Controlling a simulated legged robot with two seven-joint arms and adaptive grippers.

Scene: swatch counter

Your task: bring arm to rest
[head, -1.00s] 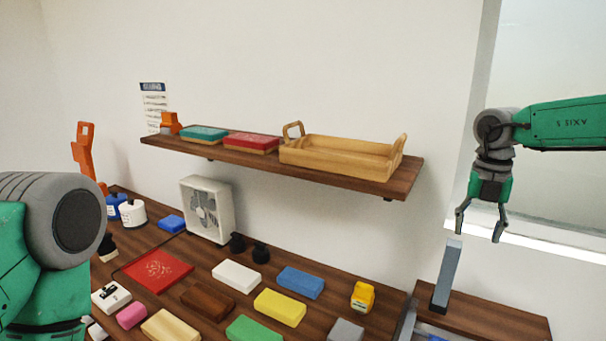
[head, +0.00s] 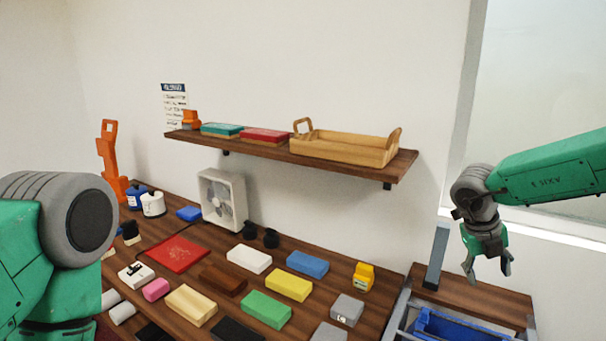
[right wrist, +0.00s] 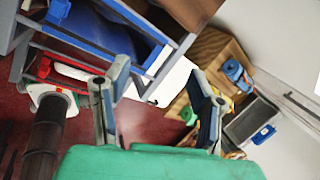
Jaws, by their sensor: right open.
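My right gripper (head: 487,268) hangs at the right of the head view, open and empty, with its fingers pointing down. It is above the right side table and apart from everything on it. In the right wrist view its two fingers (right wrist: 165,90) are spread with nothing between them, over a red floor. My left arm shows at the left edge of the head view, but its gripper is outside the picture.
The counter (head: 185,240) holds several coloured blocks, a white fan (head: 222,200) and a red square (head: 177,253). A wall shelf (head: 400,168) bears a wooden tray (head: 345,148). A grey post (head: 436,256) and a blue bin (head: 450,328) are near my right gripper.

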